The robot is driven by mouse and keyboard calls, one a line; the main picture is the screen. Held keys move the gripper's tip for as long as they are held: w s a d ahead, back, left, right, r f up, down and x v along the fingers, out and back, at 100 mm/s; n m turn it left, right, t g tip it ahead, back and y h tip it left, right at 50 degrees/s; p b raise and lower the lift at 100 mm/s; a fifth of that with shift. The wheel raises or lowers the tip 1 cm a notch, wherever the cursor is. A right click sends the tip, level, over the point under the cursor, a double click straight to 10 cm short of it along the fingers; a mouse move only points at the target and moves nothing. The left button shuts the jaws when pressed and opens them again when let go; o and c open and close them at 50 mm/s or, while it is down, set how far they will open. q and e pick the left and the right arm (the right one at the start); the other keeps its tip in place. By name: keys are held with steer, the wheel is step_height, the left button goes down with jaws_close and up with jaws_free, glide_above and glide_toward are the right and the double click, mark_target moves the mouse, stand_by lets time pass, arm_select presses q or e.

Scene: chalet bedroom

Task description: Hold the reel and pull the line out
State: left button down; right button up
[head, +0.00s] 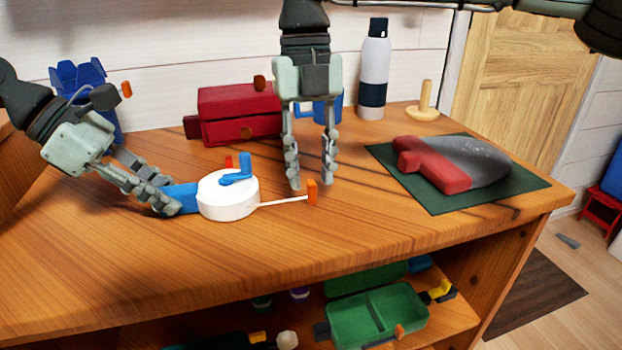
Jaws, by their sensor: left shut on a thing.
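The white round reel (228,197) lies on the wooden cabinet top, with a blue crank (237,171) on it and a blue handle (182,197) at its left. My left gripper (170,199) is shut on the blue handle.
A red box (238,113), blue containers (80,84) and a bottle (374,70) stand along the back. A red and grey object (455,163) lies on a dark green mat (520,190) at right. The front top is clear; a green tray (372,320) sits on the shelf below.

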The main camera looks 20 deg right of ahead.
steer(key=shift+s+f, duration=0.15)
steer(key=shift+f, duration=0.8)
steer(key=shift+c, duration=0.5)
jaws_close()
steer(key=shift+d, duration=0.1)
steer(key=shift+d, duration=1.8)
steer(key=shift+o, duration=0.7)
jaws_free()
